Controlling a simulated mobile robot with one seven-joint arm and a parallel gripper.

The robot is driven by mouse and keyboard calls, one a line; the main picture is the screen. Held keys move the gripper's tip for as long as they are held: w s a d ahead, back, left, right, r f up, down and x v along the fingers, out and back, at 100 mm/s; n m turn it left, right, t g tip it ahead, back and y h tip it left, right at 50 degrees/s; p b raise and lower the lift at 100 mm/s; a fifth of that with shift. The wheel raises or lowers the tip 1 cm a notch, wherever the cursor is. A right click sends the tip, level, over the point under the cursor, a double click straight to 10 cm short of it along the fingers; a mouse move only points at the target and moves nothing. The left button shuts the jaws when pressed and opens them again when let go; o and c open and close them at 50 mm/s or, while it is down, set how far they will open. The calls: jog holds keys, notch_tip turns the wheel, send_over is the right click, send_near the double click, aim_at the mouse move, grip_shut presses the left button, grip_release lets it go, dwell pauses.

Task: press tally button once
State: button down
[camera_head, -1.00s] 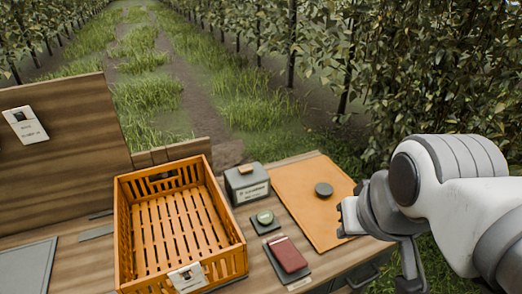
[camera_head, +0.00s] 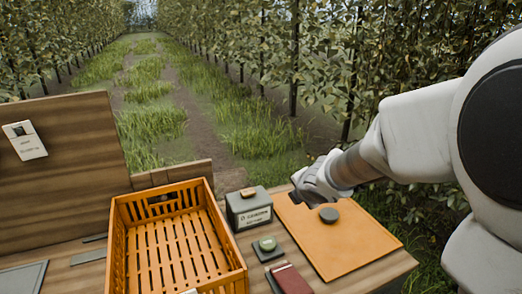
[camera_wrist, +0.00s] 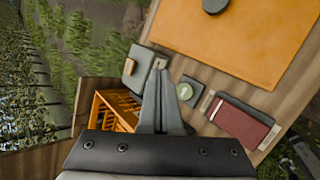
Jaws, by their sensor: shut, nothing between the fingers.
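A dark grey box (camera_head: 249,208) with a small tan block on its top and a pale printed label on its front stands right of the crate. In front of it a green round button-like piece (camera_head: 267,244) sits on a dark square base. I cannot tell for sure which is the tally button. My gripper (camera_head: 294,197) is shut and empty, above the far left part of the orange mat, right of the box. In the wrist view my shut fingers (camera_wrist: 161,68) point between the box (camera_wrist: 138,68) and the green piece (camera_wrist: 185,91), apparently touching neither.
An empty orange slatted crate (camera_head: 236,266) stands left of the box. A dark red booklet (camera_head: 291,280) lies in front of the green piece. An orange mat (camera_head: 345,248) with a dark disc (camera_head: 329,215) covers the right. A wooden board (camera_head: 65,150) rises at left.

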aim_at(269, 245)
jog(key=w+a+f+n+g+y, duration=0.1)
jog(key=w+a+f+n+y, duration=0.1)
jog(key=a+f+n, duration=0.5)
jog(key=shift+w+f+n+y+b, duration=0.2)
jog(key=shift+f+n+y+b, duration=0.3)
jog(key=shift+f+y, duration=0.25)
jog(key=shift+d, duration=0.1)
notch_tip(269, 245, down, 9)
jog(key=b, duration=0.8)
jog(key=shift+r, duration=0.15)
jog(key=shift+b, duration=0.3)
dwell(0.6)
jog(key=shift+f+b, duration=0.4)
jog(key=shift+f+b, duration=0.65)
dwell(0.7)
jog(key=shift+r, duration=0.1)
jog(key=shift+r+p, duration=0.95)
jog(key=shift+p, duration=0.05)
